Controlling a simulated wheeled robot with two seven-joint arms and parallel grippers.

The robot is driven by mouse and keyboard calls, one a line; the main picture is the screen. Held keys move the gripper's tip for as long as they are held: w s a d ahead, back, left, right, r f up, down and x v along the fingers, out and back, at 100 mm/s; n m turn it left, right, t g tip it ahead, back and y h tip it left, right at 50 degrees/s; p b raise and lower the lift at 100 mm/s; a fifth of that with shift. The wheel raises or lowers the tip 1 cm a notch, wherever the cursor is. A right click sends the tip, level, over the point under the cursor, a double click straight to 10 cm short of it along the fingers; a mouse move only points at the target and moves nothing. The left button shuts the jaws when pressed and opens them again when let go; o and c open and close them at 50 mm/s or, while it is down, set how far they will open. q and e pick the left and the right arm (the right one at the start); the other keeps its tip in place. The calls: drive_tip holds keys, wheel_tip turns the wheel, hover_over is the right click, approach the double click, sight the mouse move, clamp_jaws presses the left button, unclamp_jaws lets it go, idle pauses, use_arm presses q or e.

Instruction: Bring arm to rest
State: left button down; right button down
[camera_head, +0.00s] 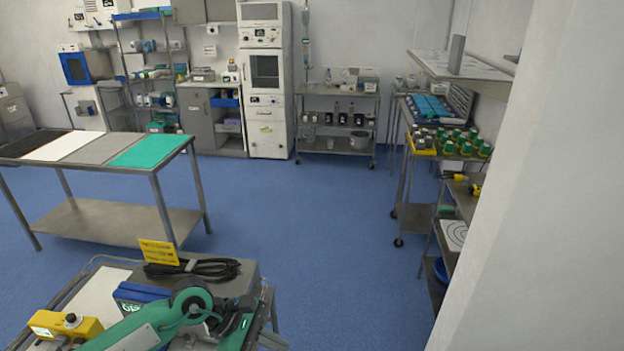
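A green, jointed, arm-like piece (150,322) lies across the cart top at the bottom left. It has a round joint and a dark part at its right end. I cannot tell whether it is a device on the cart or part of my own arm. No held object is visible.
The near cart (95,262) carries a blue box (140,292), a yellow device (65,325) and a coiled black cable (195,269). A steel table (125,213) stands at left. Shelves (400,212) and a white wall (560,200) close the right. The blue floor (300,225) between is clear.

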use_arm(q)
drive_tip(key=d+r+n+t+h, duration=0.3)
drive_tip(key=r+n+t+h, duration=0.15)
drive_tip(key=r+n, duration=0.25)
drive_tip(key=d+r+n+t+h, duration=0.3)
drive_tip(key=r+n+t+h, duration=0.15)
drive_tip(key=r+n, duration=0.25)
drive_tip(key=w+a+r+n+t+y, duration=0.25)
drive_tip(key=a+n+t+y, duration=0.6)
drive_tip(key=n, duration=0.75)
drive_tip(key=s+a+f+n+g+y, duration=0.35)
drive_tip(key=a+f+n+y, duration=0.8)
drive_tip(key=f+n, duration=0.55)
drive_tip(key=s+a+f+n+g+h, duration=0.1)
drive_tip(key=s+f+n+g, duration=0.4)
drive_tip(key=s, duration=0.5)
drive_tip(key=s+a+f+n+g+h, duration=0.1)
drive_tip(key=s+f+n+g, duration=0.4)
drive_tip(key=s, duration=0.5)
wheel_tip(320, 180, down, 33)
drive_tip(key=g+b, duration=0.1)
drive_tip(key=g, duration=0.1)
drive_tip(key=s+a+f, duration=0.3)
drive_tip(key=s+f, duration=1.6)
drive_tip(key=shift+s+m+g+y+b, duration=0.2)
drive_tip(key=shift+m+g+y+b, duration=0.1)
drive_tip(key=shift+m+g+b, duration=0.1)
use_arm(e)
drive_tip(key=shift+s+f, duration=0.15)
drive_tip(key=shift+f, duration=0.75)
